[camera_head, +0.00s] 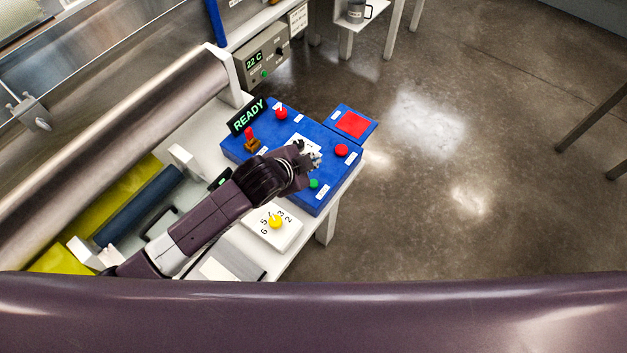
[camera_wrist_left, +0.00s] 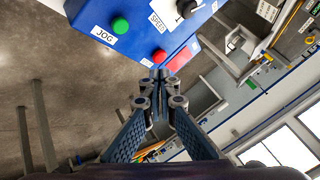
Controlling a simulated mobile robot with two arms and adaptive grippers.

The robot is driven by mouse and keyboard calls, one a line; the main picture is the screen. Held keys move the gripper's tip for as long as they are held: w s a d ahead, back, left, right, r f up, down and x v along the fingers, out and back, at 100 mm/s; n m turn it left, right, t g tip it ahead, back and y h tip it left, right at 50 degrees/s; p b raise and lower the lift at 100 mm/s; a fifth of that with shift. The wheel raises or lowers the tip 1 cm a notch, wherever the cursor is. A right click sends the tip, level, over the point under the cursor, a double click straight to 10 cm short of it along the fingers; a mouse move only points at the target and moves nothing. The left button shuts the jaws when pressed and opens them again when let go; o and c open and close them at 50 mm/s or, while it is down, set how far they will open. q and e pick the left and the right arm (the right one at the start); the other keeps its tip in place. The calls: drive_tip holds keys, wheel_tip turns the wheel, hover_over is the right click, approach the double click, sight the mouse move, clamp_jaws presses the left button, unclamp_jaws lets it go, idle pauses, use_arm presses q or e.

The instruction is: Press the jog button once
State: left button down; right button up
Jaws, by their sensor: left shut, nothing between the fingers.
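The green jog button (camera_wrist_left: 120,26) sits on the blue control panel (camera_wrist_left: 150,38) beside a white JOG label (camera_wrist_left: 103,36) in the left wrist view. In the head view the green button (camera_head: 313,184) is near the panel's lower edge, just below my left gripper (camera_head: 313,158). My left gripper is shut and empty over the blue panel (camera_head: 262,151). In the wrist view its fingertips (camera_wrist_left: 160,75) point towards a red button (camera_wrist_left: 159,56) and lie below and right of the green one, apart from it in the picture. My right gripper is not in view.
Another red button (camera_head: 281,113), a red-topped lever (camera_head: 249,138) and a READY display (camera_head: 248,116) are on or beside the panel. A red pad (camera_head: 352,124) adjoins its right side. A white yellow-knobbed dial (camera_head: 290,240) lies in front. A steel roller (camera_head: 130,140) is at left.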

use_arm(q)
wheel_tip(320, 180, down, 2)
drive_tip(key=b, duration=0.7)
hover_over(312, 179)
drive_tip(key=s, duration=0.2)
wheel_tip(312, 179, down, 6)
drive_tip(key=shift+w+r, duration=0.1)
drive_tip(key=shift+r, duration=0.05)
drive_tip(key=shift+f+b, duration=0.35)
drive_tip(key=shift+f, duration=0.15)
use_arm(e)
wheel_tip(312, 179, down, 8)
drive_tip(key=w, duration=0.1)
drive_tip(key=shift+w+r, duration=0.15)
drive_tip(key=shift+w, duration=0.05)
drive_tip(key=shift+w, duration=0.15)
use_arm(q)
drive_tip(key=shift+f, duration=0.15)
drive_tip(key=shift+f, duration=0.25)
